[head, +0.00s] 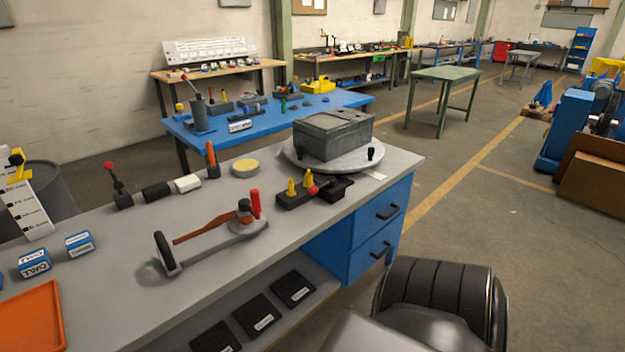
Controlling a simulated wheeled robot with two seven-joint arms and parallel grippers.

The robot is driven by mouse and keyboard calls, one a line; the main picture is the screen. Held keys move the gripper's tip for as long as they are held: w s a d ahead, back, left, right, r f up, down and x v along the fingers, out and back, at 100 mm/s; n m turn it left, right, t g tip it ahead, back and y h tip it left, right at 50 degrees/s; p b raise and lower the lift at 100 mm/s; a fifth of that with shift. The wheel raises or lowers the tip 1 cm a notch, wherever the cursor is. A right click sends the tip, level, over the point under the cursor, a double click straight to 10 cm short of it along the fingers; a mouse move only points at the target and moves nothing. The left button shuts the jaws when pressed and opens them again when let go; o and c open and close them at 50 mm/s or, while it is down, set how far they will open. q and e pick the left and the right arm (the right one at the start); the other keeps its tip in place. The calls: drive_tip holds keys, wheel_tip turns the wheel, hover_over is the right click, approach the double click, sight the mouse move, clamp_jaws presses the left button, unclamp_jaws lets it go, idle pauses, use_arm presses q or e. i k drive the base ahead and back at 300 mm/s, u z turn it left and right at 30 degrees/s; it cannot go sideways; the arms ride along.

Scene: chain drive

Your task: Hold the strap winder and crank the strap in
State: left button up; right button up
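What looks like the strap winder lies on the grey workbench (330,215), left of the bench's middle. It has a long grey base (222,246), an orange-red bar or strap (205,230) along it, and a black disc-like end (165,253) at its left. At its right end stand a dark hub (244,208) and an upright red handle (255,204). I cannot tell from here whether the orange-red part is the strap. Neither of my grippers is in view, and nothing touches the device.
A dark block with yellow pegs and a red knob (312,190) stands right of the device. Behind it, a grey box (333,134) sits on a round plate (292,158). Blue labelled boxes (80,244) and an orange tray (32,318) lie left. Bench space before the device is clear.

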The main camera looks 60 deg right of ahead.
sight(254, 208)
drive_tip(key=z, duration=1.1)
drive_tip(key=i, duration=0.1)
drive_tip(key=z, duration=0.05)
